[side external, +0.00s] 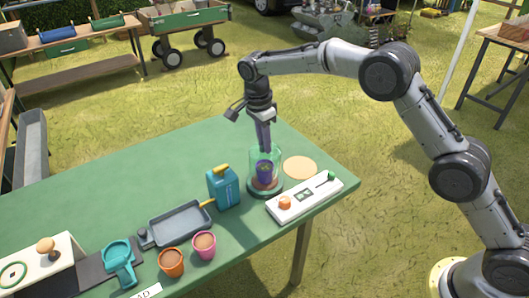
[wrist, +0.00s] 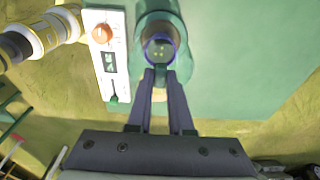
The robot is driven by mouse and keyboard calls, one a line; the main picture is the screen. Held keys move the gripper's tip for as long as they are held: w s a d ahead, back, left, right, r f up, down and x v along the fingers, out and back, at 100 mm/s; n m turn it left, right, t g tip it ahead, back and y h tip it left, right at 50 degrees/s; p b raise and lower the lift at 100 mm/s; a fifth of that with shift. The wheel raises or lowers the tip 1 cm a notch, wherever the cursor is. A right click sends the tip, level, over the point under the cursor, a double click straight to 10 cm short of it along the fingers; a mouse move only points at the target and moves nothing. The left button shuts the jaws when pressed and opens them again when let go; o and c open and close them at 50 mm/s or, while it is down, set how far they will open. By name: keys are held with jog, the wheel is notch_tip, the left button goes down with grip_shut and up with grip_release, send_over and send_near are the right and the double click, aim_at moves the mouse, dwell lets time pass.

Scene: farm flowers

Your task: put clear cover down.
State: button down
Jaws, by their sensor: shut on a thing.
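The clear cover (side external: 251,162) is a see-through dome at the right end of the green table. It stands around a purple pot (side external: 265,173), over a round dark green base (side external: 252,191). Whether its rim touches the base is hard to tell. My gripper (side external: 264,148) points straight down at the top of the cover and is shut on it. In the wrist view my gripper's fingers (wrist: 155,75) are close together at the cover's top, and the purple rim of the pot (wrist: 146,48) shows just beyond them.
A white control panel (side external: 315,199) with an orange knob and green slider lies close to the base, beside a tan disc (side external: 300,167). The table's back left is clear.

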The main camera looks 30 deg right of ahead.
aim_at(274, 150)
notch_tip(274, 150, up, 6)
jog(key=shift+d+f, duration=0.1)
jog(key=shift+f, duration=0.1)
jog(key=s+d+r, duration=0.2)
jog(key=s+d, duration=1.1)
jog(key=s, duration=0.1)
jog(key=w+f, duration=1.3)
jog(key=w, duration=0.1)
jog(key=shift+d, duration=0.45)
jog(key=shift+f, duration=0.3)
jog(key=c, duration=0.8)
grip_release()
